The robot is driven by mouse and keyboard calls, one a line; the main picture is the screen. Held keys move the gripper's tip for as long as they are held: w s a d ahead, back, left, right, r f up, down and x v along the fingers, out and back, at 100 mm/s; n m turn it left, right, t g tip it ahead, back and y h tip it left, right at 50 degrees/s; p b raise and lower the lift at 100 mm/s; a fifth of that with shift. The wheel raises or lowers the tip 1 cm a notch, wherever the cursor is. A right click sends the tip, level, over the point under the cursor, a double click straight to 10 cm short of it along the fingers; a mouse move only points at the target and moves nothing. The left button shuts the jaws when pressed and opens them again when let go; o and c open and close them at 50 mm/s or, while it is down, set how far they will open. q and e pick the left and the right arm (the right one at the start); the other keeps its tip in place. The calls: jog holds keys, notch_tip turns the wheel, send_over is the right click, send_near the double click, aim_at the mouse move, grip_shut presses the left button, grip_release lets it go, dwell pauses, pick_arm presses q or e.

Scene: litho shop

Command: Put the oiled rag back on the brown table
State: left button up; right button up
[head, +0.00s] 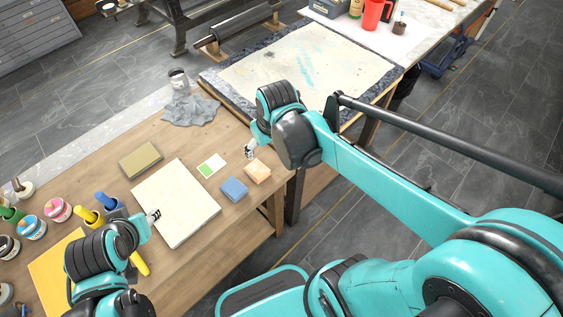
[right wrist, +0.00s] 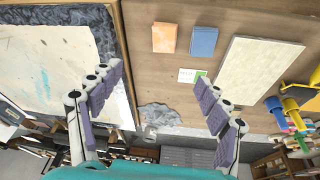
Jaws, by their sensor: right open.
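The oiled rag (head: 190,108) looks like a crumpled grey cloth. It lies on the far end of the brown table (head: 120,150), with a raised part in its middle. My right gripper (head: 251,151) is over the table's right edge, to the right of the rag and apart from it. In the right wrist view its fingers (right wrist: 164,95) are spread with nothing between them, and the grey rag (right wrist: 160,117) shows beyond, in the gap. My left gripper (head: 154,216) is near the left edge of the cream paper stack; whether its fingers are apart is too small to tell.
A small can (head: 178,79) stands by the rag. A cream stack (head: 176,200), olive block (head: 140,159), blue block (head: 234,189), orange block (head: 257,171) and ink tins (head: 58,209) sit on the table. A paint-stained press bed (head: 305,68) stands at right.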

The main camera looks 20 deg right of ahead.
jog(key=s+d+r+m+t, duration=0.1)
jog(key=s+r+m+t, duration=0.1)
jog(key=s, duration=0.6)
jog(key=shift+s+t, duration=0.35)
jog(key=shift+t, duration=0.45)
